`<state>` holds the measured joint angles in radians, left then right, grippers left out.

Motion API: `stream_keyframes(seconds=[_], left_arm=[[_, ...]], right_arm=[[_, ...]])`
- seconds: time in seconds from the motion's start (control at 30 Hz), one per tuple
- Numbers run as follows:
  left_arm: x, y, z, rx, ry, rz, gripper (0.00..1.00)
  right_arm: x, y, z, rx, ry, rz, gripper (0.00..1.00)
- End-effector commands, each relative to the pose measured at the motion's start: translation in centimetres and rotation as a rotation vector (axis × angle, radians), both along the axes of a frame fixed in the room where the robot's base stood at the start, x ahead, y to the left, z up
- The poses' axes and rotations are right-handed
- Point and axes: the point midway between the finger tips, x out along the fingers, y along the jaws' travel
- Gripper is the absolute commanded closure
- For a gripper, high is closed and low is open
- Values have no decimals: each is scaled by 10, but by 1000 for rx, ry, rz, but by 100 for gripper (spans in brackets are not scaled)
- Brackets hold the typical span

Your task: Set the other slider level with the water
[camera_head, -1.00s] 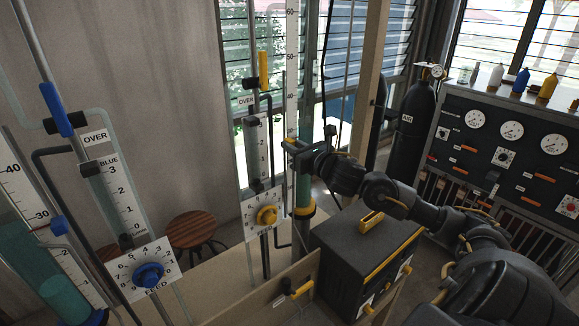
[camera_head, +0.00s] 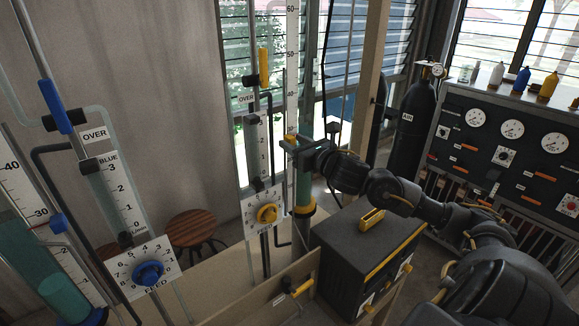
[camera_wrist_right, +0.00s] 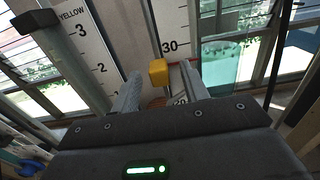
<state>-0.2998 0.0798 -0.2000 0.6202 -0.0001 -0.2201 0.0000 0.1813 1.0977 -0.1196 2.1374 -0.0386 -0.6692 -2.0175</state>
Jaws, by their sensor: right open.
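The yellow slider (camera_head: 291,138) sits on the scale strip of the right-hand water column (camera_head: 304,180). In the right wrist view it is a yellow block (camera_wrist_right: 158,72) beside the 30 mark. My right gripper (camera_head: 288,146) is open, its two fingers on either side of the block. I cannot tell whether they touch it. Teal water (camera_wrist_right: 222,62) stands in the tube to the right of the scale. The blue slider (camera_head: 58,223) is on the left scale, near the 30 mark, beside the left water column (camera_head: 28,250). My left gripper is not in view.
Yellow (camera_head: 267,214) and blue (camera_head: 148,273) dials stand beside the columns. A black box (camera_head: 365,250) with yellow handles is below my right arm. A gauge panel (camera_head: 510,150) and a dark cylinder (camera_head: 411,125) are at the right. A wooden stool (camera_head: 192,228) stands behind.

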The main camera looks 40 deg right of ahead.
Motion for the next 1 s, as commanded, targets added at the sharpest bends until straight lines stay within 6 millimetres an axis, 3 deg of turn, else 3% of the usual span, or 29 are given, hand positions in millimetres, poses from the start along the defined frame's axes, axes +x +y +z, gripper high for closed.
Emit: stream_keyframes(seconds=[0.43,1.0], left_arm=[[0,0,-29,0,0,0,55],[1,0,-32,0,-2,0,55]], right_arm=[[-55,1,-5,-3,6,0,55],[-64,4,-1,0,0,5,55]])
